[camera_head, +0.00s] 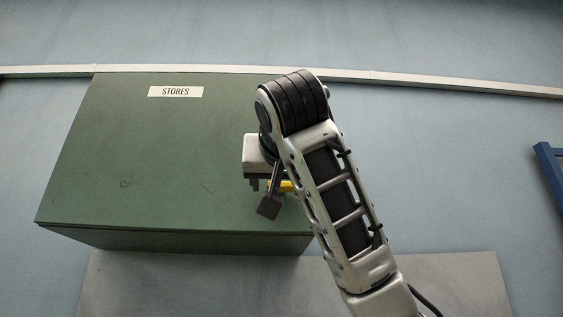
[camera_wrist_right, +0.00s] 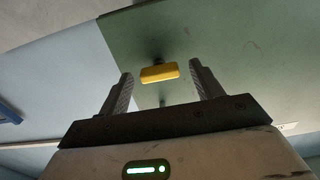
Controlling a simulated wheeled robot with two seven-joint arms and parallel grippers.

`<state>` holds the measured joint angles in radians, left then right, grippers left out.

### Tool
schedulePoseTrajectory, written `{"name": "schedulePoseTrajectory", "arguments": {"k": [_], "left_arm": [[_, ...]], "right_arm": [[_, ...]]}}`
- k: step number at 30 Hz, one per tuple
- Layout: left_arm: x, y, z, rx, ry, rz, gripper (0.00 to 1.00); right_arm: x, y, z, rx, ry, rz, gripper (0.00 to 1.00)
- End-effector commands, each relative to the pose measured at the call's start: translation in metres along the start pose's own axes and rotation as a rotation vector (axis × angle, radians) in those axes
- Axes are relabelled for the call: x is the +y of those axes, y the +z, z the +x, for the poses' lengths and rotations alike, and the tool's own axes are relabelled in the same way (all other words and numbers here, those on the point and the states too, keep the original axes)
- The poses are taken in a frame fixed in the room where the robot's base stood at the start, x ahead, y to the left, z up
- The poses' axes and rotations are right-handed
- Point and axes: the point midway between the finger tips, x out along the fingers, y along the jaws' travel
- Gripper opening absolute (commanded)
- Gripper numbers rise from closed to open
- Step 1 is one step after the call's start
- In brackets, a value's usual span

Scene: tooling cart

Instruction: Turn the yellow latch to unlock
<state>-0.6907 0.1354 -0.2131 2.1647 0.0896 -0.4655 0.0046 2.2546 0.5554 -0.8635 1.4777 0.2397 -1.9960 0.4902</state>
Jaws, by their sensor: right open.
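The yellow latch (camera_wrist_right: 159,73) is a short bar on the green cabinet front (camera_wrist_right: 230,45). In the right wrist view it lies between the two fingers of my right gripper (camera_wrist_right: 160,90), with a gap on each side. My right gripper (camera_head: 274,196) is open at the right part of the cabinet in the head view. There only a bit of the yellow latch (camera_head: 287,186) shows, partly hidden by a finger. I cannot tell whether a finger touches it. My left gripper is not in view.
The green cabinet (camera_head: 130,150) carries a white STORES label (camera_head: 175,91) and hangs on a pale blue wall (camera_head: 450,170). A white rail (camera_head: 450,86) runs along the wall. A grey panel (camera_head: 180,285) is below, and a blue frame (camera_head: 548,165) is at the right edge.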

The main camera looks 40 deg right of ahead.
Motion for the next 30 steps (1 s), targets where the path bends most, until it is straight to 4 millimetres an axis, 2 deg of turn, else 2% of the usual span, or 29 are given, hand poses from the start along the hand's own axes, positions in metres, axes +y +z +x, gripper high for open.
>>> {"name": "schedulePoseTrajectory", "arguments": {"k": [3, 13, 14, 18, 30], "left_arm": [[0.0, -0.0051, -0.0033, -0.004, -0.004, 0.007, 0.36], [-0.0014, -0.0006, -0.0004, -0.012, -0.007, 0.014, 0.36], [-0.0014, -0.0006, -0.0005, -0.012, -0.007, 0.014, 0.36], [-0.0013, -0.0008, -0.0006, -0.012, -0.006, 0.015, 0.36], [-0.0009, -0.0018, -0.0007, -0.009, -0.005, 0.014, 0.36]], "right_arm": [[0.0006, -0.0016, 0.0064, 0.0, 0.001, 0.001, 0.65], [0.0008, 0.0009, 0.0082, 0.001, 0.002, 0.002, 0.65], [0.0008, 0.0008, 0.0082, 0.001, 0.001, 0.002, 0.6], [0.0008, 0.0007, 0.0081, 0.0, 0.001, 0.001, 0.21], [0.0007, 0.0008, 0.008, 0.0, 0.001, -0.047, 0.21]]}}
